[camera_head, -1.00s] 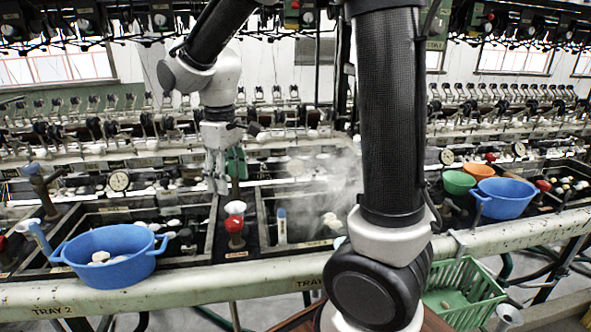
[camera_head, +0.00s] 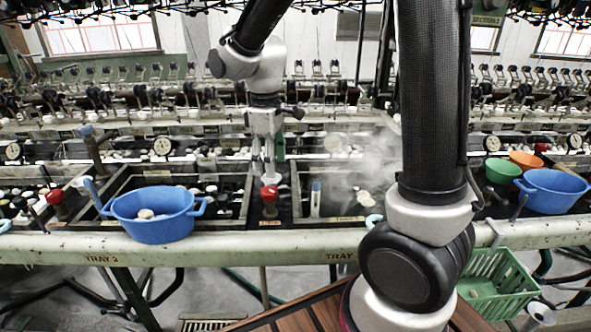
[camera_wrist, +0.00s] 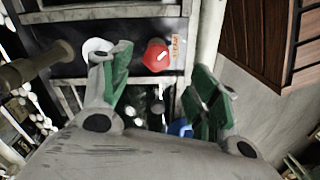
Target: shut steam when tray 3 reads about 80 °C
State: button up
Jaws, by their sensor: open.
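The tray 3 basin (camera_head: 300,224) holds steaming water with pale cocoons; my arm covers its right part. A dial (camera_head: 333,142) behind it is blurred by steam, and I cannot read its needle. A red-topped steam knob (camera_head: 269,193) stands at the basin's left edge. The knob also shows in the wrist view (camera_wrist: 157,55), beside an orange "STEAM" label (camera_wrist: 175,48). My gripper (camera_head: 264,172) hangs just above and behind the knob. In the wrist view my open gripper (camera_wrist: 152,65) has its green-padded fingers spread apart on either side of the knob, with nothing between them gripped.
A blue tub (camera_head: 155,228) sits on the front rail at left. Another blue tub (camera_head: 553,200), a green bowl (camera_head: 502,171) and an orange bowl (camera_head: 526,160) stand at right. A green crate (camera_head: 490,285) hangs below the rail. A second red knob (camera_head: 55,203) is by tray 2.

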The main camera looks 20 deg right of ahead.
aim_at(270, 190)
jog(key=n, duration=0.2)
jog(key=shift+w+a+f+n, duration=0.1)
jog(key=shift+w+f+n, duration=0.1)
jog(key=shift+f+n, duration=0.1)
notch_tip(270, 190, down, 8)
jog(key=shift+r, duration=0.2)
jog(key=c, duration=1)
